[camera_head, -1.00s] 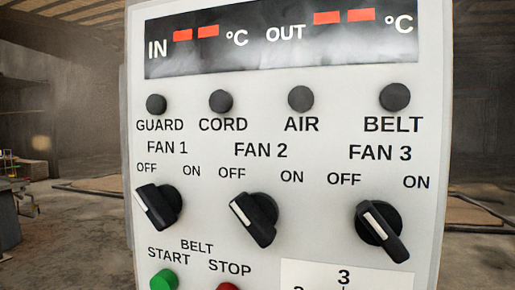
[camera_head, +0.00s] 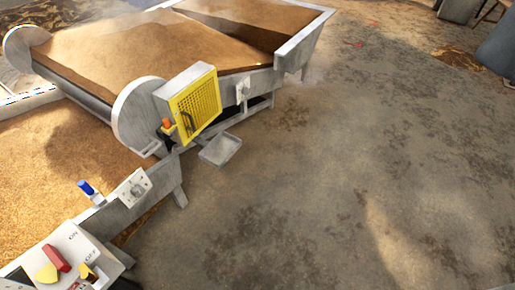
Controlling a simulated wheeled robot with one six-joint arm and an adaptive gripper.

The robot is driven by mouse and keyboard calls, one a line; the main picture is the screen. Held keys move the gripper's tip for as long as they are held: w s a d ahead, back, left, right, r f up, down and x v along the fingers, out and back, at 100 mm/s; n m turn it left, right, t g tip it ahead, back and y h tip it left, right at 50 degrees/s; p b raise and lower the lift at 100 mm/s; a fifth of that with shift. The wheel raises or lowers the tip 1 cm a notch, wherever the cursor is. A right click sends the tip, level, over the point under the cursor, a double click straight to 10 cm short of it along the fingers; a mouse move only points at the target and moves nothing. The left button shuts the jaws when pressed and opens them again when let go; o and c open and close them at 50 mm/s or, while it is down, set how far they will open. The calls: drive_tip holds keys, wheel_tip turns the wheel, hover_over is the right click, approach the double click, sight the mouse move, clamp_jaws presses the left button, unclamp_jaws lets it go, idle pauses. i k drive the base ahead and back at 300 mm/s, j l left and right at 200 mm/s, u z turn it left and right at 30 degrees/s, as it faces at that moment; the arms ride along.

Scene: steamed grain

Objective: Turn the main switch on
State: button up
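A pale switch box (camera_head: 66,243) with ON and OFF printed on its top stands at the bottom left corner, partly cut off by the frame. On it sit a red handle (camera_head: 57,257), a yellow piece (camera_head: 47,273) beside it and a smaller yellow piece (camera_head: 88,273) near OFF. I take this for the main switch. I cannot tell for sure which marking the handle points at. My gripper is not in view.
Grain-filled troughs (camera_head: 130,55) fill the upper left. A yellow mesh guard (camera_head: 194,104) is on the trough's end, with a small grey tray (camera_head: 220,150) below. A blue-topped part (camera_head: 90,192) stands on the nearer trough edge. The concrete floor (camera_head: 330,180) is clear.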

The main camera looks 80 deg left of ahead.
sight(49, 274)
drive_tip(key=l+u, duration=0.3)
drive_tip(key=l, duration=0.25)
drive_tip(key=k+l+u, duration=0.15)
drive_tip(key=l+u, duration=0.15)
drive_tip(key=l, duration=0.2)
drive_tip(key=u, duration=2.9)
drive_tip(key=i+j+u, duration=0.15)
drive_tip(key=j+u, duration=0.2)
